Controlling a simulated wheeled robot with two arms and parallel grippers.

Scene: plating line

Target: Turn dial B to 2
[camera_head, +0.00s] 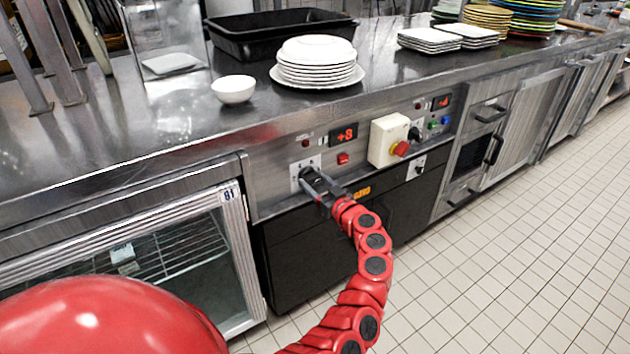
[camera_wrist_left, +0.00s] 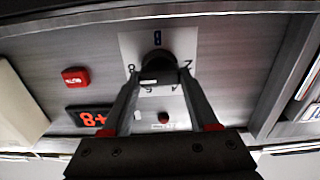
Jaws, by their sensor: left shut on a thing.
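My left gripper (camera_head: 310,177) is at the front panel, shut on a dark round dial (camera_wrist_left: 157,62) on a pale square plate (camera_wrist_left: 128,42). The left wrist view shows the two fingers (camera_wrist_left: 158,80) on either side of the dial. Marks show around it on the plate, too small to read surely. In the head view the gripper hides most of this dial. A red-lit display (camera_head: 344,134) above it seems to read +8, and a red button (camera_head: 343,158) is beside it. My right gripper is not in view.
A cream box with a red knob (camera_head: 400,148) juts from the panel to the right. Another plate with a dark knob (camera_head: 417,165) is beyond it. White plates (camera_head: 316,72), a bowl (camera_head: 233,89) and a black tray (camera_head: 280,22) stand on the counter above.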

